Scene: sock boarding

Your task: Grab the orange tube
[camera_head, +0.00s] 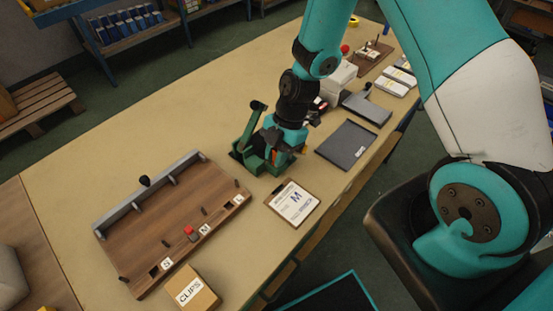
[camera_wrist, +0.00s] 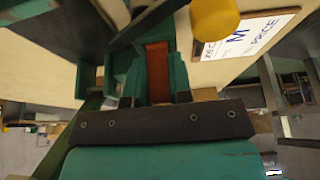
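An orange-brown piece (camera_wrist: 158,72), which may be the orange tube, shows in the wrist view between green walls of a green device. Its full shape is hidden. In the head view the green device (camera_head: 247,150), with a raised lever, stands near the middle of the table. My gripper (camera_head: 281,146) is down at the device's right side and covers part of it. In the wrist view a dark bar with screws crosses in front of the orange-brown piece. My fingertips are not clear, so I cannot tell whether they touch or hold it.
A wooden board (camera_head: 165,222) with a grey rail, pegs and a red block lies left. A clipboard marked M (camera_head: 293,203) lies just below the device. A dark grey tray (camera_head: 346,144) is to the right. A CUPS box (camera_head: 192,290) sits at the front.

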